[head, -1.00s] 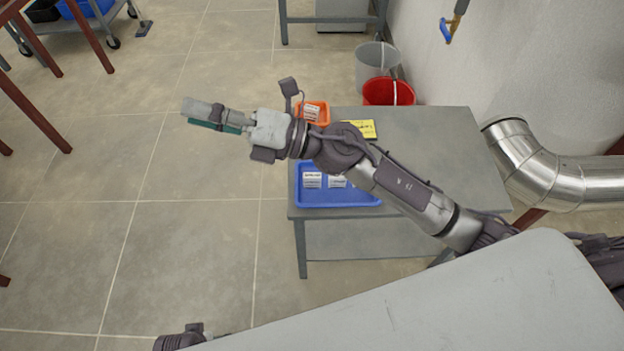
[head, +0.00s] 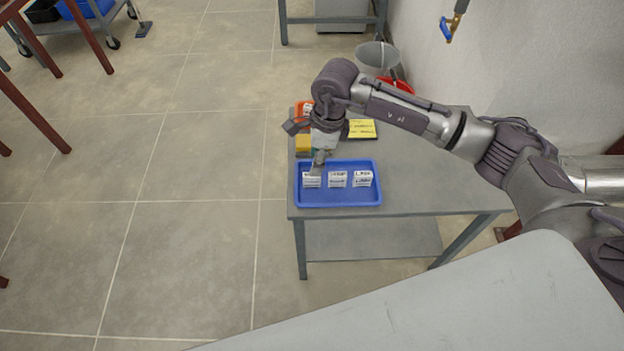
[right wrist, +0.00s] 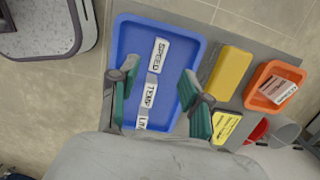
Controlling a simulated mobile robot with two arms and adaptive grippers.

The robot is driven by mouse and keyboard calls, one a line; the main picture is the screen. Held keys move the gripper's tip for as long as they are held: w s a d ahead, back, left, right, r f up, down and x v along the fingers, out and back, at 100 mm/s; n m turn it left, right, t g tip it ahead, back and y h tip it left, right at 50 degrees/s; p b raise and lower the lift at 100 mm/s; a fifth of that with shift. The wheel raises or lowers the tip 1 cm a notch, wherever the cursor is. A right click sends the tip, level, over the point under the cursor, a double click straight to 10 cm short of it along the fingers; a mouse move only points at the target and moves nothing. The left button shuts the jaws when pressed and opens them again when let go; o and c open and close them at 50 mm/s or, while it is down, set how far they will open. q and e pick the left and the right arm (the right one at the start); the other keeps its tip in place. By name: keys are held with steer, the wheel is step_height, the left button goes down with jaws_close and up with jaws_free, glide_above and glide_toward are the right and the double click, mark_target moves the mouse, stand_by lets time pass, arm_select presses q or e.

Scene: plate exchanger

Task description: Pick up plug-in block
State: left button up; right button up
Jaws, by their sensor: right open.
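Three white plug-in blocks with dark labels stand in a row in a blue tray (head: 330,202): left (head: 311,181), middle (head: 337,180) and right (head: 362,180). In the right wrist view the labels read SPEED (right wrist: 158,56), TEMP (right wrist: 151,92) and a third (right wrist: 141,123), partly hidden. My right gripper (head: 319,164) points down over the tray's left part, just by the left block and partly covering it. Its green-padded fingers (right wrist: 160,97) are open on both sides of the row and hold nothing. My left gripper is out of view.
The tray lies on a grey table (head: 425,180). Behind it are a yellow block (head: 303,145), an orange tray (head: 299,110) and a black-and-yellow card (head: 361,129). Grey and red buckets (head: 376,55) stand on the floor behind. The table's right side is clear.

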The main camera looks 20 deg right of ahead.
mark_target(312, 180)
steer(key=shift+a+f, duration=0.2)
steer(key=shift+f, duration=0.95)
steer(key=shift+a+f, duration=0.15)
steer(key=shift+f, duration=1)
steer(key=shift+a+f, duration=0.2)
steer(key=shift+f, duration=0.95)
jaws_close()
